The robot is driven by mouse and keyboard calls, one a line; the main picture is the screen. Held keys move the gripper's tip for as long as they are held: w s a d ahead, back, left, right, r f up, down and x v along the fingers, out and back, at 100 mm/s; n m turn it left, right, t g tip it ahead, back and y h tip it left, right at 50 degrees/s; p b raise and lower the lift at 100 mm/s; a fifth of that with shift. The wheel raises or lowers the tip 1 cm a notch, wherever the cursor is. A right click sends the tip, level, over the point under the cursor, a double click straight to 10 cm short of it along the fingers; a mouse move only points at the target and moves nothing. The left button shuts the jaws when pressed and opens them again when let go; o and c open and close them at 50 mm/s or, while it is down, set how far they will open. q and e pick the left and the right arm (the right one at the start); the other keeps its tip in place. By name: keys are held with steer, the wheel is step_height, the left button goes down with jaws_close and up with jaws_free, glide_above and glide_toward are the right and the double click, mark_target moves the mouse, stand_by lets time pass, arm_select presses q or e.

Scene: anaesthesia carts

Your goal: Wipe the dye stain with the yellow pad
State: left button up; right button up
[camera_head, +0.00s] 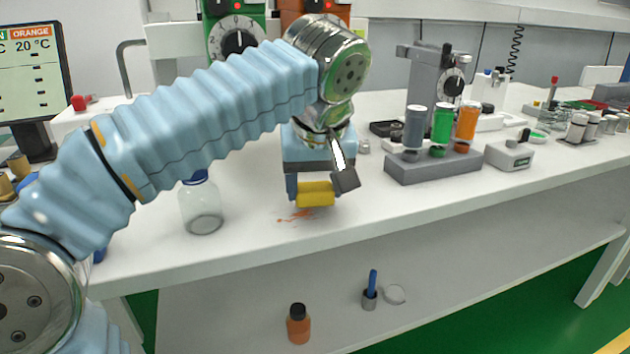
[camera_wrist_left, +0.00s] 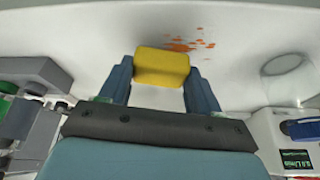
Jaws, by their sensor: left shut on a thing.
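The yellow pad (camera_head: 316,194) is held between the fingers of my left gripper (camera_head: 316,190), just above the white bench top. The pad also shows in the left wrist view (camera_wrist_left: 162,67), with a blue finger on each side of it. The orange-red dye stain (camera_head: 298,215) lies on the bench just in front of and slightly left of the pad. In the left wrist view the stain (camera_wrist_left: 188,44) shows as several spots beyond the pad and to its right. I cannot tell whether the pad touches the bench. My right gripper is not in view.
A clear glass bottle (camera_head: 202,207) stands on the bench left of the stain. A grey rack (camera_head: 433,164) with coloured vials stands to the right. The bench's front edge runs close in front of the stain. An orange bottle (camera_head: 298,325) is on the lower shelf.

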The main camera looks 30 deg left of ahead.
arm_select(q)
steer(key=shift+f+b, duration=0.7)
steer(key=shift+f, duration=0.3)
stand_by(0.6)
